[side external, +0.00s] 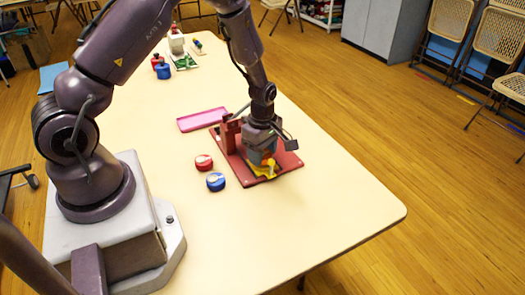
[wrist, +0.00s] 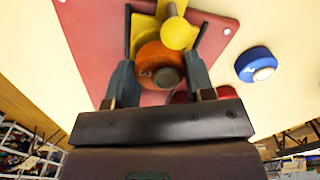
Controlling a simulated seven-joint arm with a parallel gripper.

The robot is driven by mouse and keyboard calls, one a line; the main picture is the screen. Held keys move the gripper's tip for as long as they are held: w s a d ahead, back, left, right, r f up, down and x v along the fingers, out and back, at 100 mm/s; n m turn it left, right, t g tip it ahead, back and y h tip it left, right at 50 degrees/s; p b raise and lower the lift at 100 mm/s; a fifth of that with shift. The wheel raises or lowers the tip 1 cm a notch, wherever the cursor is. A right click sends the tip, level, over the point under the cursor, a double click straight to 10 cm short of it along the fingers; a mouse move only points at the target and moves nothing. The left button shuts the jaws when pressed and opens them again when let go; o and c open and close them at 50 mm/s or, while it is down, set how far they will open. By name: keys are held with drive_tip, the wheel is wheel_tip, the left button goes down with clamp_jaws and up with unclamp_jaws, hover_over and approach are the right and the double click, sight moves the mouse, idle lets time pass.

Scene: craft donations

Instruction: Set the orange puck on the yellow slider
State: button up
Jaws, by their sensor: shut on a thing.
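The orange puck (wrist: 152,60), with a dark knob, is between the two fingers of my gripper (wrist: 158,68) in the wrist view. My gripper is shut on it. The yellow slider (wrist: 178,33) lies right beyond and partly behind the puck on a red board (wrist: 88,40). In the side external view my gripper (side external: 262,160) is low over the red board (side external: 290,162), and the yellow slider (side external: 264,172) shows just in front of it. The puck is mostly hidden there. I cannot tell whether the puck touches the slider.
A red puck (side external: 204,162) and a blue puck (side external: 215,182) stand on the table left of the board. A reddish upright block (side external: 229,136) rises from the board beside my gripper. A pink tray (side external: 202,119) lies behind. The table's front right is clear.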

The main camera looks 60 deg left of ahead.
drive_tip(key=shift+f, duration=0.45)
drive_tip(key=o, duration=0.6)
drive_tip(key=shift+o, duration=0.2)
drive_tip(key=shift+w, duration=0.1)
wheel_tip(320, 180, up, 11)
idle(0.6)
idle(0.3)
